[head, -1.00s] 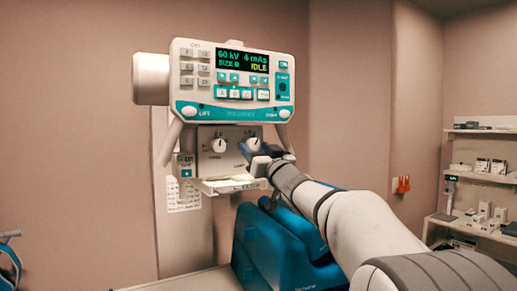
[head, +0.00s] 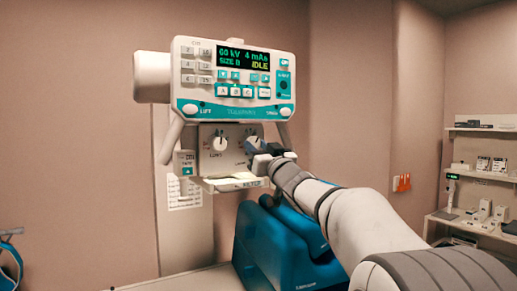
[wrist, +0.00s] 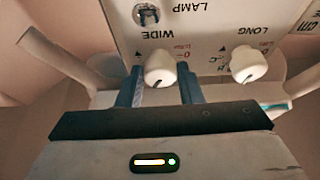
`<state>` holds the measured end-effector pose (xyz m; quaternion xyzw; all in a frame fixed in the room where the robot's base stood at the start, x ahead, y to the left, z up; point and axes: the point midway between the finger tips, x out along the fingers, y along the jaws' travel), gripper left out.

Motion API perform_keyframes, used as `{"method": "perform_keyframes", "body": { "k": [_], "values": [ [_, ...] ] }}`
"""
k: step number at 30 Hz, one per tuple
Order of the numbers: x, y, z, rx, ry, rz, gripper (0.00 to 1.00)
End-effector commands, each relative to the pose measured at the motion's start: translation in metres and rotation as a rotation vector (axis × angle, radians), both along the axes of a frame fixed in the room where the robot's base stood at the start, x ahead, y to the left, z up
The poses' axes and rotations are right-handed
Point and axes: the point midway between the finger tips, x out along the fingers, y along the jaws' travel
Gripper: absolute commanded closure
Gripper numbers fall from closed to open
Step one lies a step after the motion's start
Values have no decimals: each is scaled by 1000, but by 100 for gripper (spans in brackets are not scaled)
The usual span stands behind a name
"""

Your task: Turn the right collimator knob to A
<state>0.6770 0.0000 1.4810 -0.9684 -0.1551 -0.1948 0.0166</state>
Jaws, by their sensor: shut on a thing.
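The right collimator knob (head: 254,141) is a white knob on the grey collimator panel, partly hidden by my gripper in the head view. In the wrist view, which is upside down, it is the knob (wrist: 160,70) by the WIDE label. My gripper (wrist: 161,88) is shut on it, one blue-grey finger at each side. In the head view my gripper (head: 253,148) reaches the panel from the lower right.
The left knob (head: 219,143), labelled LONG, stands close beside. The console (head: 235,108) with its IDLE display is above, with handles at both sides. A tray (head: 236,184) juts out below the panel. A blue padded chair (head: 262,245) stands underneath.

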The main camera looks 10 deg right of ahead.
Motion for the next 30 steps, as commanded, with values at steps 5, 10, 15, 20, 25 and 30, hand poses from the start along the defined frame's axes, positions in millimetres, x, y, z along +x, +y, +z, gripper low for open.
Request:
{"method": "perform_keyframes", "body": {
  "k": [5, 10, 15, 20, 25, 30],
  "values": [
    [1, -2, 0, -79, -24, -2, 90],
    [1, -3, 0, -201, -64, -2, 90],
    [2, -5, 1, -346, -110, -2, 90],
    [2, -6, 2, -477, -152, -2, 90],
    [2, -7, 3, -596, -191, 0, 90],
    [3, -8, 3, -685, -219, 0, 90]
  ]
}}
